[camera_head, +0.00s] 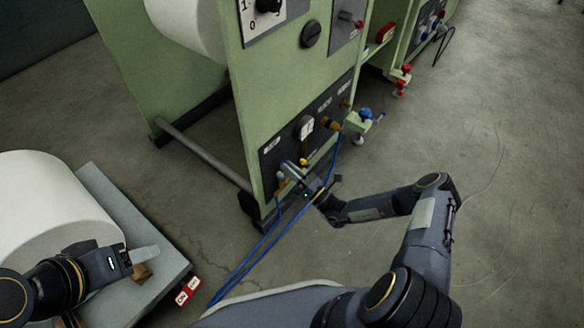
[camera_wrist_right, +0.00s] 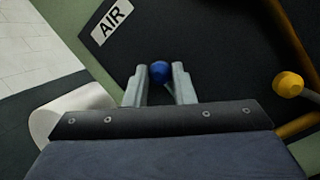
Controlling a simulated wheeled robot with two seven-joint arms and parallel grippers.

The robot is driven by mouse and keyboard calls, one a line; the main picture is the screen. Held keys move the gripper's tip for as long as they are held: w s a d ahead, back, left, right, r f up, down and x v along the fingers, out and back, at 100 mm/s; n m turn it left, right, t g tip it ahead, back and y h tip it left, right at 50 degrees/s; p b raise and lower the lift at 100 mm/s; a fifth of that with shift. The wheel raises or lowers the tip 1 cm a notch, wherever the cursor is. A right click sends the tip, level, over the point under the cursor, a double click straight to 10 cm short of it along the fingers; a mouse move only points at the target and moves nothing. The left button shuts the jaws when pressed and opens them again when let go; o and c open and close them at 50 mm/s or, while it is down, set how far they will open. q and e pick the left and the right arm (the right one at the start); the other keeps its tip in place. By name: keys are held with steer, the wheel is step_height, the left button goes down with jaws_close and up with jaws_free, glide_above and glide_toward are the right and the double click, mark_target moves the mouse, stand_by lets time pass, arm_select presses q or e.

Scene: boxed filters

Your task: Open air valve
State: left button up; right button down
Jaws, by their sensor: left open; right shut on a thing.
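The air valve shows in the right wrist view as a round blue knob (camera_wrist_right: 159,72) below a white label (camera_wrist_right: 112,20) reading AIR on a dark panel. My right gripper (camera_wrist_right: 159,88) has its two fingers on either side of the blue knob and is shut on it. In the head view, my right gripper (camera_head: 292,172) is at the lower left of the dark panel (camera_head: 325,118) on the green machine and hides the knob. My left gripper (camera_head: 145,262) is open at the lower left, near the large white roll, and holds nothing visible.
The white roll (camera_head: 50,215) lies on a grey platform (camera_head: 110,195) with red and white signs (camera_head: 187,290) at its corner. Blue hoses (camera_head: 250,258) run from the panel to the floor. A yellow knob (camera_wrist_right: 288,84) is right of the valve. Open floor (camera_head: 500,170) lies at right.

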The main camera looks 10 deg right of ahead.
steer(key=shift+s+a+f+n+y, duration=0.1)
steer(key=shift+s+a+n+y, duration=0.1)
steer(key=shift+n+y, duration=0.15)
steer(key=c, duration=1.2)
jaws_free()
steer(key=shift+d, duration=0.1)
steer(key=p+v, duration=0.1)
steer(key=v, duration=0.6)
steer(key=shift+s+d, duration=0.2)
steer(key=shift+s, duration=0.1)
